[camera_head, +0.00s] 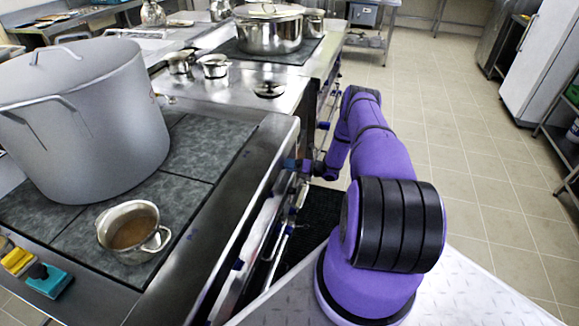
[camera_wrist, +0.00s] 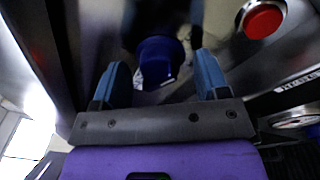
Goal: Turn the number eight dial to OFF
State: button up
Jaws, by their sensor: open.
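My gripper (camera_wrist: 162,72) is open in the wrist view, with one blue-grey finger on each side of a dark blue dial (camera_wrist: 160,58). The dial sits on the metal front panel, between the fingers; a gap shows on both sides, and I cannot tell if either finger touches it. Its number and OFF mark cannot be read.
A red button (camera_wrist: 263,18) and a round silver fitting (camera_wrist: 296,118) are right of the gripper. A large stockpot (camera_head: 85,120) and a small pot (camera_head: 133,232) stand on the cooktop. A handrail (camera_head: 270,232) runs along the front. Tiled floor (camera_head: 470,150) lies open at right.

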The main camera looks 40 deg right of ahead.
jog(key=c, duration=0.9)
jog(key=shift+n, duration=0.4)
jog(key=n, duration=0.4)
jog(key=shift+r+n+h, duration=0.1)
jog(key=shift+n+h, duration=0.2)
jog(key=n, duration=0.5)
jog(key=shift+h, duration=0.4)
jog(key=n, duration=0.5)
jog(key=shift+s+a+h, duration=0.1)
jog(key=shift+s+h, duration=0.05)
jog(key=shift+h, duration=0.25)
jog(key=n, duration=0.4)
jog(key=shift+a+h, duration=0.1)
jog(key=shift+h, duration=0.3)
jog(key=shift+n, duration=0.5)
